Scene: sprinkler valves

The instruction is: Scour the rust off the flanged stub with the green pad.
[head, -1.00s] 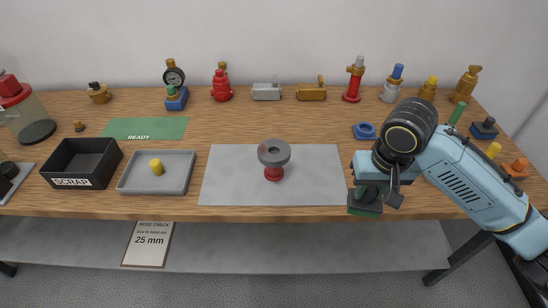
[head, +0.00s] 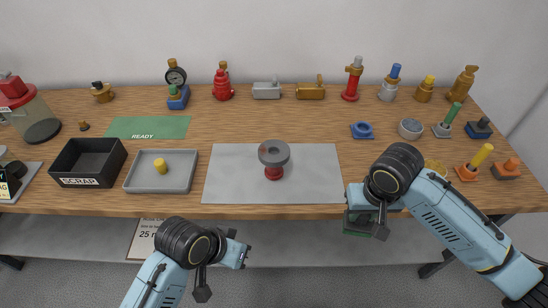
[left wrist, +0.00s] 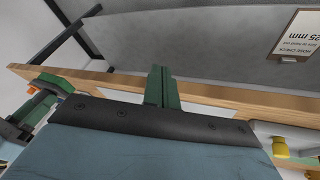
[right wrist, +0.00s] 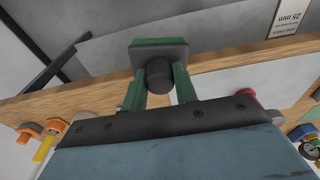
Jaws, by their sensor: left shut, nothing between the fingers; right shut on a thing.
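The flanged stub has a grey flange (head: 273,152) on a red base (head: 273,173). It stands on the grey mat in the middle of the bench. My right gripper (head: 359,208) is shut on the green pad (head: 357,228), by the bench's front edge, to the right of the stub and apart from it. In the right wrist view the pad (right wrist: 158,47) shows its dark backing, with a round knob between the fingers (right wrist: 157,85). My left gripper (head: 242,252) is shut and empty in front of the bench; its closed fingers show in the left wrist view (left wrist: 163,88).
The grey mat (head: 225,180) is clear around the stub. A grey tray (head: 140,187) with a yellow plug and a black scrap bin (head: 87,180) stand to the left. A green ready mat (head: 135,127) lies behind them. Several valves line the back; several coloured parts stand at right.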

